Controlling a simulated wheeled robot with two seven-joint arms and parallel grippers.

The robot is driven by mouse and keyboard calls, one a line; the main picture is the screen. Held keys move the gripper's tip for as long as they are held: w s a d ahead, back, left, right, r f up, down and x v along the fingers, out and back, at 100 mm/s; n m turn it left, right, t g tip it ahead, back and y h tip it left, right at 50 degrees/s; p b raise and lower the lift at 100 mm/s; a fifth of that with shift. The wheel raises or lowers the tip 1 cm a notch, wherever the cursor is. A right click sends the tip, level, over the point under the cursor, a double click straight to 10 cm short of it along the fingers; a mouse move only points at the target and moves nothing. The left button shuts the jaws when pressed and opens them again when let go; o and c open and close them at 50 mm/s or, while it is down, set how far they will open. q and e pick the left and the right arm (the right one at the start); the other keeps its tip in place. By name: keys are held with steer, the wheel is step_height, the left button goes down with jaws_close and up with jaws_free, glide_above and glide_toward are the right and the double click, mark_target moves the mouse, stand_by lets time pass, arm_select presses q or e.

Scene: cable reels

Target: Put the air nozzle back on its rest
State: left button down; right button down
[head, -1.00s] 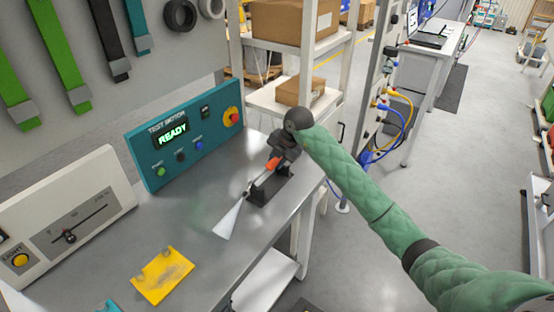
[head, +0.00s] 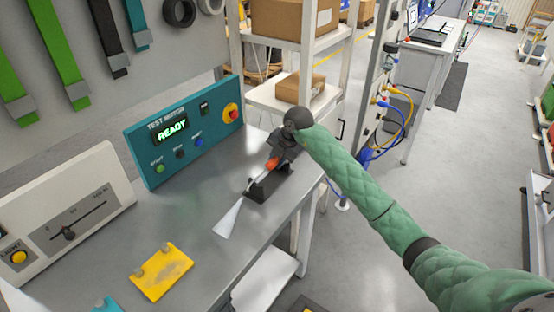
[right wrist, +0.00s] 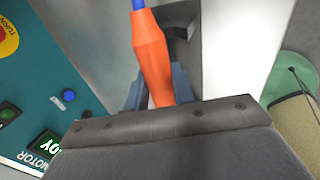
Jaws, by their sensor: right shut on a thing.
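My right gripper (head: 276,157) is shut on the air nozzle (head: 272,163), around its orange body. In the right wrist view the orange nozzle (right wrist: 152,55), with a blue part at the top edge, lies between the blue-grey fingers of the gripper (right wrist: 152,88). The black rest (head: 275,189) stands on the steel bench, with a raised support at its near left end. The nozzle's thin front part runs over the rest towards the near left; I cannot tell whether it touches. A white cone (head: 228,218) spreads from its tip. My left gripper is not in view.
A yellow pad (head: 163,272) lies nearer. The bench's right edge runs close beside the rest. A shelf with cardboard boxes (head: 301,88) is behind.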

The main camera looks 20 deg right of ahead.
steer(key=shift+f, duration=0.25)
steer(key=shift+f+b, duration=0.55)
steer(key=shift+f, duration=0.15)
steer(key=c, duration=0.5)
jaws_free()
stand_by(0.3)
steer(key=shift+p+v, duration=1.8)
steer(key=shift+v, duration=2.2)
